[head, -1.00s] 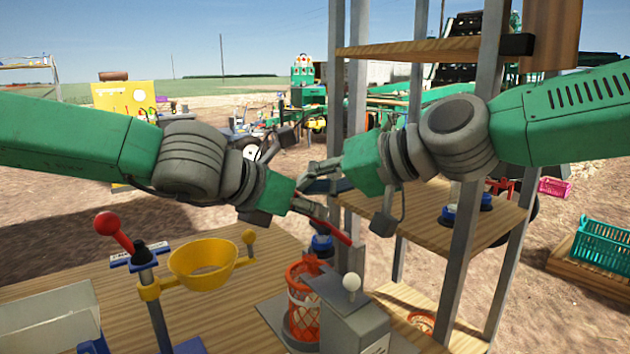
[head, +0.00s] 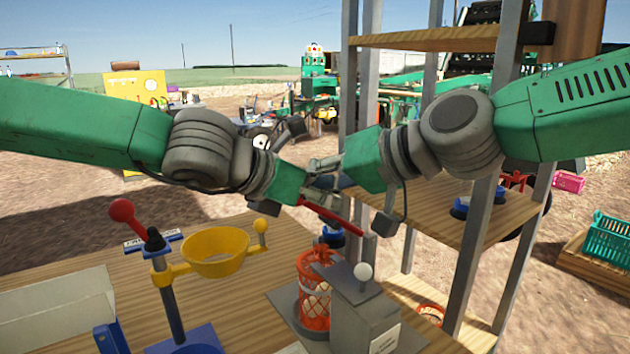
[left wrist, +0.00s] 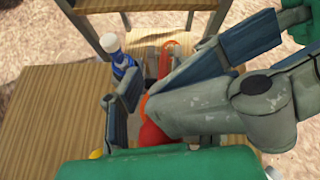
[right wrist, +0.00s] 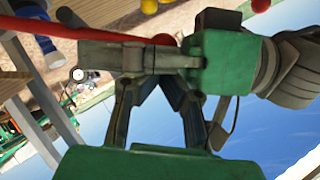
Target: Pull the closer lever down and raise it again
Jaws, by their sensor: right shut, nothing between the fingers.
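A red lever bar (head: 332,219) slants down to the right, close to the front post of the wood-and-metal frame. My left gripper (head: 312,198) is at the bar's upper end. In the left wrist view, red (left wrist: 152,135) shows beside its fingers; their grip on it is unclear. My right gripper (head: 325,172) is shut and empty, just above and very near the left one. The two grippers overlap in the head view, hiding their fingertips and the bar's end.
A yellow funnel (head: 214,262) and a red-knobbed lever (head: 122,210) stand left on the wooden table (head: 250,310). An orange basket (head: 313,300) and a grey box (head: 370,325) with a white knob (head: 363,272) stand in front. Metal posts (head: 467,250) and shelves rise at right.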

